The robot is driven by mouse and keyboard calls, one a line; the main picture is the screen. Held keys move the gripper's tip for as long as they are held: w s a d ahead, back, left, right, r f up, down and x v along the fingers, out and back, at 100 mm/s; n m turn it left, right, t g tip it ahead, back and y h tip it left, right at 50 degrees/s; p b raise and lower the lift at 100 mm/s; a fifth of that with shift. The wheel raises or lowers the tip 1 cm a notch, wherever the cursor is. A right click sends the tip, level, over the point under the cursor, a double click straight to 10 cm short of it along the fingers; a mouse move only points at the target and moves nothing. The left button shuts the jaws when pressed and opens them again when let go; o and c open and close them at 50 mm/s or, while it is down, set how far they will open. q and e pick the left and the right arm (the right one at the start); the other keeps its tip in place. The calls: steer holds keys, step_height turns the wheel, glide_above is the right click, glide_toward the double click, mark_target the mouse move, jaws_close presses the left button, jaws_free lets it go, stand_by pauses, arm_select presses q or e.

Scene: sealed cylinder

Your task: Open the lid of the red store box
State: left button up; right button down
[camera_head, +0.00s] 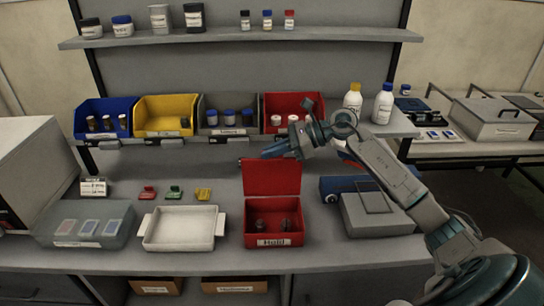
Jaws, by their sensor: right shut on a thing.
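The red store box (273,238) stands on the bench, with a white label on its front and a couple of small dark items inside. Its red lid (272,179) stands up, roughly vertical, along the box's back edge. My right gripper (260,156) reaches in from the right and is shut at the lid's top edge. The fingertips are small and partly hidden at the lid. My left gripper is out of view.
A white tray (183,229) and a grey translucent box (85,223) stand left of the red box. A grey case (375,214) stands to its right. Coloured bins, including a red bin (290,107), line the shelf above.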

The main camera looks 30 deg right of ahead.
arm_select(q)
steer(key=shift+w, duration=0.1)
arm_select(e)
steer(key=c, duration=1.6)
jaws_free()
steer(key=shift+d, duration=0.15)
steer(key=shift+s+d+r+b, duration=0.1)
steer(key=shift+s+d+b, duration=0.2)
steer(key=shift+d+b, duration=0.15)
steer(key=b+v, duration=0.2)
steer(key=v, duration=0.4)
steer(key=shift+d+b, duration=0.1)
steer(key=shift+b, duration=0.25)
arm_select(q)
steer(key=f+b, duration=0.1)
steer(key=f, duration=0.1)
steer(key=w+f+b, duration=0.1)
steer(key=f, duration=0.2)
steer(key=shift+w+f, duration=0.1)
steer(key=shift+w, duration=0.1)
arm_select(e)
steer(key=v, duration=0.3)
steer(key=shift+s+r, duration=0.1)
steer(key=shift+r, duration=0.05)
